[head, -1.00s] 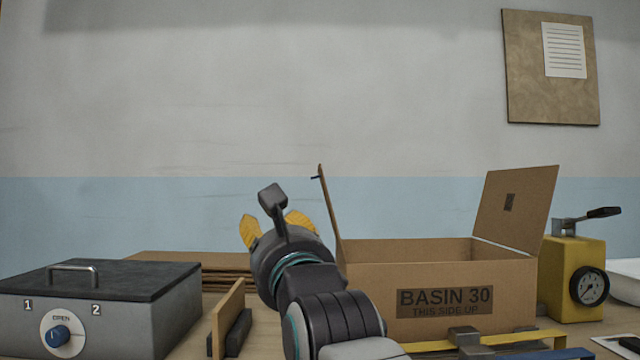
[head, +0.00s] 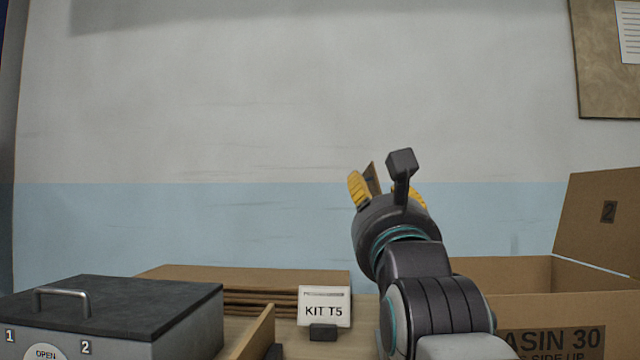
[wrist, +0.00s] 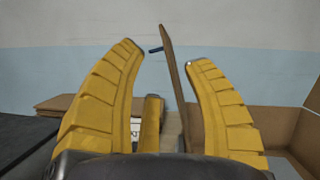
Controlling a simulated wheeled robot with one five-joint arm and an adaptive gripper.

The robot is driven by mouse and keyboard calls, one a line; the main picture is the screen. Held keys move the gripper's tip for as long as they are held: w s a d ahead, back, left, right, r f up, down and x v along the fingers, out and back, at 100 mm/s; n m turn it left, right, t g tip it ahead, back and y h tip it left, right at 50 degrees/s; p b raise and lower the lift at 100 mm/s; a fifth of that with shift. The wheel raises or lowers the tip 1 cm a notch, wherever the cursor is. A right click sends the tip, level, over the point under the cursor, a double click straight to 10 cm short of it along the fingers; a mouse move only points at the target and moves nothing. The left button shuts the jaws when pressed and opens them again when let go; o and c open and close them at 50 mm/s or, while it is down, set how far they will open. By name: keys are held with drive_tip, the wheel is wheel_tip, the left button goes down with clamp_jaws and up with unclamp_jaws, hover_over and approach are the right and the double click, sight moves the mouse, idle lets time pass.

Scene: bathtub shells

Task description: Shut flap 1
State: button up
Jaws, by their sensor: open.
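The cardboard box (head: 520,275) marked BASIN 30 stands at the lower right in the head view, partly behind my arm. Flap 1 (wrist: 172,80) stands up nearly edge-on in the wrist view, with a small dark peg near its top. It appears between my two yellow fingers, closer to the right one; I cannot tell if it touches. In the head view only a sliver of flap 1 (head: 373,179) shows behind my gripper (head: 388,187). My gripper is open, and its fingers also show in the wrist view (wrist: 160,57). Flap 2 (head: 600,222) stands open at the right.
A grey case (head: 120,300) with a dark lid and handle stands at the left. An upright wooden board (head: 258,330) stands beside the case. The space above the table's left is clear.

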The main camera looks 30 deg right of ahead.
sight(366, 180)
drive_tip(key=shift+b+x, duration=1.55)
drive_tip(key=shift+x, duration=2.4)
drive_tip(key=shift+w+f, duration=0.1)
drive_tip(key=shift+c, duration=0.2)
drive_tip(key=shift+d, duration=0.15)
clamp_jaws()
drive_tip(key=shift+y, duration=0.3)
